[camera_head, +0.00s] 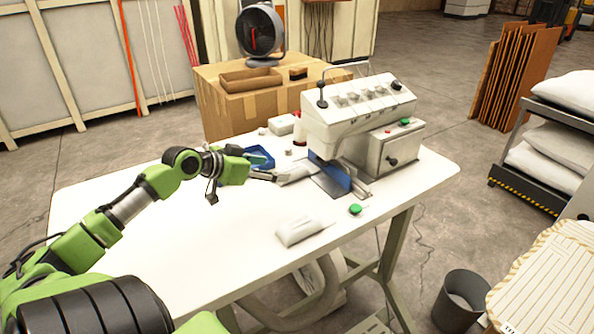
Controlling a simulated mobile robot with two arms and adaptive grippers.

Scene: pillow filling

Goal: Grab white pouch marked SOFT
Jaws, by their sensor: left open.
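A small white pouch (301,231) lies flat near the front edge of the white table (190,262). A second pale, flat item (298,171) lies farther back, beside the sewing machine; it may also be a pouch. Any marking such as SOFT is too small to read on either. My left gripper (272,176) is open above the table, with its fingertips close to the left end of the pale item. Whether they touch it I cannot tell. The front pouch is apart from the gripper, nearer the camera. My right gripper is not in view.
A white sewing machine (352,112) stands on the table's right half. A blue tray (260,156) lies behind my gripper, and a green button (355,209) is right of the front pouch. A dark bin (449,313) stands on the floor. The table's left part is clear.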

